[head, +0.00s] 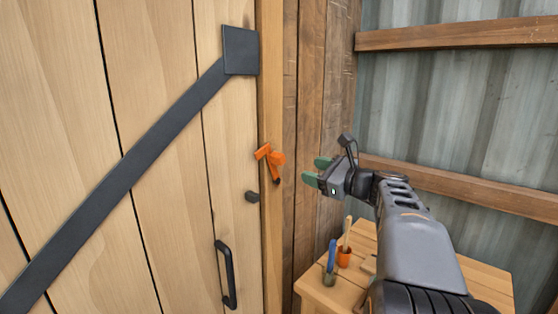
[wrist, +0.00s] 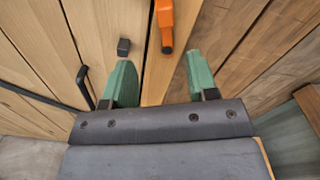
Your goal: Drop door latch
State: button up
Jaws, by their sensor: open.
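The orange door latch (head: 271,160) is mounted on the light wooden door post, beside the edge of the plank door (head: 160,120). Its arm slants down with a dark tip. In the wrist view the latch (wrist: 165,22) shows at the top, beyond and between my fingertips. A small dark catch block (head: 252,197) sits on the door just below and left of the latch; it also shows in the wrist view (wrist: 124,46). My gripper (head: 316,171) is to the right of the latch, with its green fingers apart and empty. It does not touch the latch.
A black door handle (head: 226,274) is low on the door. A wooden table (head: 318,292) below my arm holds an orange cup (head: 344,257) and a blue-handled brush (head: 331,256). A corrugated metal wall with wooden rails (head: 460,38) stands at right.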

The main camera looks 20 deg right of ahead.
aim_at(283, 159)
jog(key=p+x, duration=0.1)
jog(key=x, duration=0.3)
jog(key=p+x, duration=0.1)
jog(key=x, duration=0.3)
jog(key=p+x, duration=0.2)
jog(key=x, duration=0.2)
jog(key=shift+w+d+r, duration=0.1)
jog(key=shift+d+r, duration=0.15)
jog(key=shift+r, duration=0.05)
jog(key=shift+w+a, duration=0.3)
jog(key=shift+w, duration=0.35)
jog(key=shift+c, duration=0.3)
grip_shut()
